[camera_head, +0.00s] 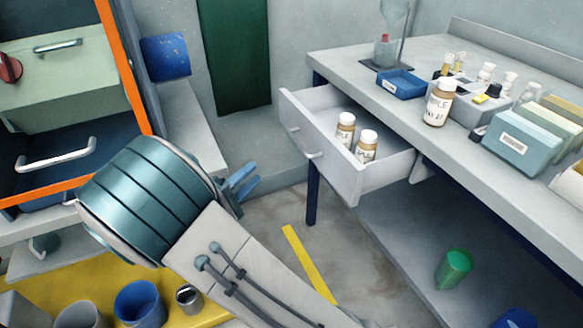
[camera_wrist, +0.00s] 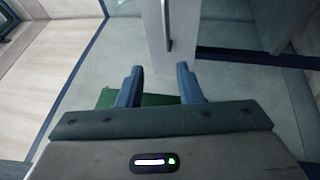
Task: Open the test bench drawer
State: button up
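The test bench drawer (camera_head: 337,172) is pulled out from under the grey bench top (camera_head: 425,125). Two brown bottles with white caps, one (camera_head: 345,130) behind the other (camera_head: 366,146), stand inside it. Its pale handle (camera_head: 313,155) is on the front face. My gripper (camera_head: 243,183) is to the left of the drawer front, apart from the handle. In the wrist view my gripper (camera_wrist: 160,82) has its two blue fingers spread with nothing between them. A pale panel with a bar handle (camera_wrist: 168,28), seemingly the drawer front, is ahead of the fingertips.
The bench top holds a blue tray (camera_head: 401,84), a labelled bottle (camera_head: 438,103) and a file box (camera_head: 520,145). A dark blue bench leg (camera_head: 312,190) stands below the drawer. An orange-edged cabinet (camera_head: 125,70) is at left. A green cup (camera_head: 454,268) is on the lower shelf.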

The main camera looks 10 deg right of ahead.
jog(key=s+d+f+b+x, duration=0.1)
jog(key=b+x, duration=0.7)
jog(key=x, duration=0.6)
jog(key=shift+s, duration=0.1)
jog(key=shift+f, duration=0.1)
grip_shut()
